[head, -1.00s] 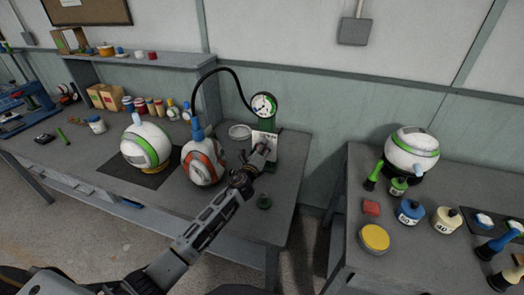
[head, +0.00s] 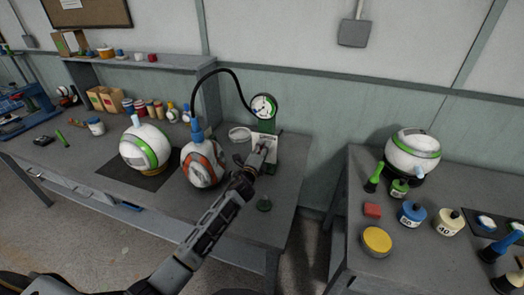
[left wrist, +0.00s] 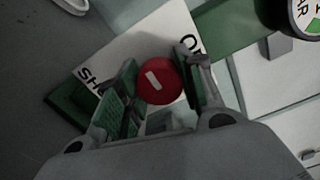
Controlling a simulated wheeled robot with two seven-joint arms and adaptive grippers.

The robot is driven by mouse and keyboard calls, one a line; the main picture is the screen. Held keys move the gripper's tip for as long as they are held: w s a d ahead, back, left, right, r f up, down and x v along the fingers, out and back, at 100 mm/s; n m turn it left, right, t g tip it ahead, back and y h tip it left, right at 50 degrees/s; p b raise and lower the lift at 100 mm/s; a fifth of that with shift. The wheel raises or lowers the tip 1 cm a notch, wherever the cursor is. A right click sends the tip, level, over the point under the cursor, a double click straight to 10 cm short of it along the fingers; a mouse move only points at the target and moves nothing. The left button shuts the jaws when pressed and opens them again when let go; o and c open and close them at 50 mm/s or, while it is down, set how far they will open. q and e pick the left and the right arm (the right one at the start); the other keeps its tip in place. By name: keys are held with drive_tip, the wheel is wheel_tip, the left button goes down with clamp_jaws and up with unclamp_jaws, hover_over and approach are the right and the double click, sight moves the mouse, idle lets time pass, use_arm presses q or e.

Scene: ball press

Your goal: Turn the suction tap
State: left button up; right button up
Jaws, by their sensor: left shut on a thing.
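The suction tap is a red round knob (left wrist: 160,81) with a white bar mark, seen in the left wrist view. It sits on a white plate (left wrist: 135,50) with partly covered lettering. My left gripper (left wrist: 157,95) has its two fingers on either side of the knob and is shut on it. In the head view my left gripper (head: 260,158) reaches the white plate below the round gauge (head: 263,106), and hides the knob. A black hose (head: 215,72) runs from the gauge stand to the blue fitting (head: 197,132) on the orange-and-white ball (head: 203,164). My right gripper is not in view.
A green-and-white ball (head: 145,147) stands on a dark mat to the left. A gap separates this bench from the right table (head: 345,215), which holds weights and another ball (head: 413,153).

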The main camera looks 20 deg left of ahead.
use_arm(q)
drive_tip(key=o, duration=1)
drive_tip(key=shift+s+a, duration=0.15)
drive_tip(key=shift+s, duration=2.85)
drive_tip(key=shift+s+a, duration=0.1)
drive_tip(key=shift+s, duration=2.85)
drive_tip(key=shift+s+f, duration=0.1)
drive_tip(key=shift+s, duration=0.05)
